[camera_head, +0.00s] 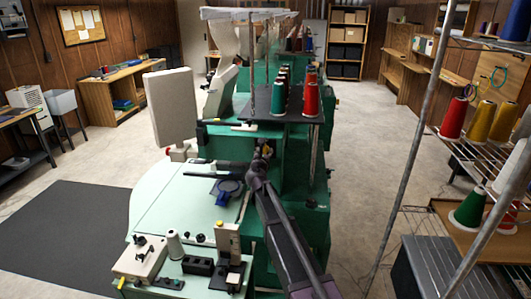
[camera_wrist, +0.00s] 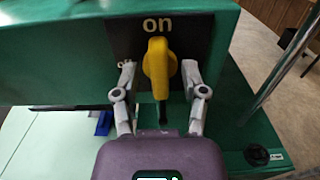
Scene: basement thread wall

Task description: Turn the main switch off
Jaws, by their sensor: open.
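The main switch is a yellow rotary handle (camera_wrist: 157,65) on a dark plate (camera_wrist: 196,32) on the green machine. The handle stands upright, under the white "on" label. An "off" label (camera_wrist: 125,64) at the left is partly covered by a finger. My gripper (camera_wrist: 158,76) is open, with one finger on each side of the handle; I cannot tell whether either touches it. In the head view my gripper (camera_head: 262,158) is at the front of the green machine (camera_head: 222,140), where the handle shows only as a small yellow spot.
A pale green table (camera_head: 170,215) with a blue hoop (camera_head: 227,188) lies left of my arm. Control boxes (camera_head: 145,258) stand in front. A thread rack (camera_head: 480,150) with a metal post stands at right. Bare floor (camera_head: 365,150) lies between machine and rack.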

